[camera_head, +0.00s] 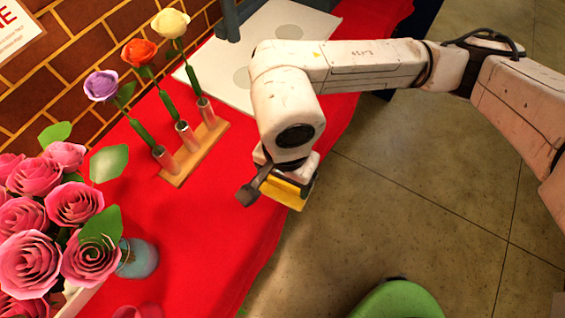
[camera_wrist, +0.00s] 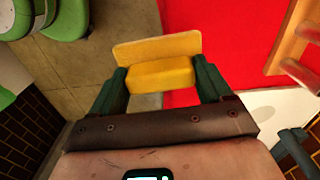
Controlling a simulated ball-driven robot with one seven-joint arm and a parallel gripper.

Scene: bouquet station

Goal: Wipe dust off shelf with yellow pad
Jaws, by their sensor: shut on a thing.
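My gripper (camera_wrist: 160,78) is shut on the yellow pad (camera_wrist: 158,62), with one dark green finger on each side of it. The pad is a thick block with a wider, thin plate at its far end. In the head view the pad (camera_head: 284,192) shows below my wrist, at the edge of the red-covered table (camera_head: 215,225). I cannot tell whether it touches the cloth. No shelf can be made out for certain, and no dust is visible.
A wooden rack (camera_head: 200,155) holds purple, orange and cream roses in tubes. Pink roses (camera_head: 45,225) and a blue-grey pot (camera_head: 138,258) stand at left. A white board (camera_head: 275,25) lies behind. A green rounded object (camera_head: 398,300) is at bottom. Floor is open at right.

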